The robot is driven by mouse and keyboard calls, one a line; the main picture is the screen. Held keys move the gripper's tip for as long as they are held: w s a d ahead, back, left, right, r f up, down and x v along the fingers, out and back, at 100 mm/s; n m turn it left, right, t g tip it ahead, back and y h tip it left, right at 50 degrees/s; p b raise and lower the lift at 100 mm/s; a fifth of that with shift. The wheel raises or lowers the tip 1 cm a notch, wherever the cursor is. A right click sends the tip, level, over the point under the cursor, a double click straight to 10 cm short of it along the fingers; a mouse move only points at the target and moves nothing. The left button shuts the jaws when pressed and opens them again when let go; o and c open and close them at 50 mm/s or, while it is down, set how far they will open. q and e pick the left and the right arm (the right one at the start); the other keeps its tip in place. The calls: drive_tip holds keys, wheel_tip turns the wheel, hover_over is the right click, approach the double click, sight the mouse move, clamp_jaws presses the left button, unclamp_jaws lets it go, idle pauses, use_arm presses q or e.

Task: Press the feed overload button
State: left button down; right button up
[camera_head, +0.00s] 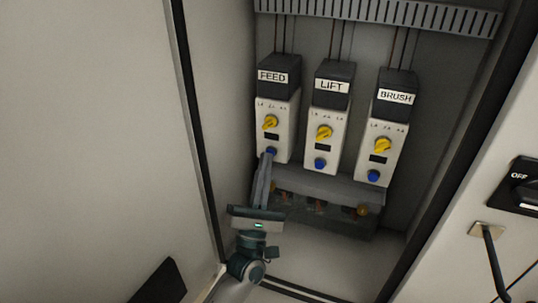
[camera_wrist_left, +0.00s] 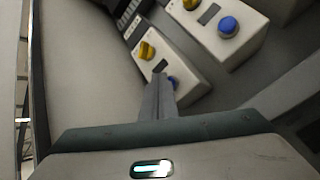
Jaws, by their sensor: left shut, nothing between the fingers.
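The feed overload unit (camera_head: 278,108) is the leftmost of three units in the cabinet, with a FEED label, a yellow knob and a blue button (camera_head: 271,151). My left gripper (camera_head: 268,157) is shut and empty, and its fingertips are at the feed unit's blue button, partly covering it. My right gripper is not in view.
The LIFT unit (camera_head: 327,115) and BRUSH unit (camera_head: 386,125) stand to the right, each with a yellow knob and blue button. A grey ledge with terminals (camera_head: 325,186) lies below. The cabinet's left side wall is close to my left arm. An OFF switch (camera_head: 522,186) is at the far right.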

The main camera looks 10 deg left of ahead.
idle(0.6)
use_arm(q)
drive_tip(key=shift+s+a+f, duration=0.1)
drive_tip(key=shift+s+a, duration=0.05)
drive_tip(key=shift+s, duration=0.6)
drive_tip(key=s, duration=0.3)
drive_tip(key=s+a, duration=0.1)
drive_tip(key=s, duration=0.1)
drive_tip(key=shift+p, duration=0.35)
drive_tip(key=shift+d, duration=0.1)
idle(0.7)
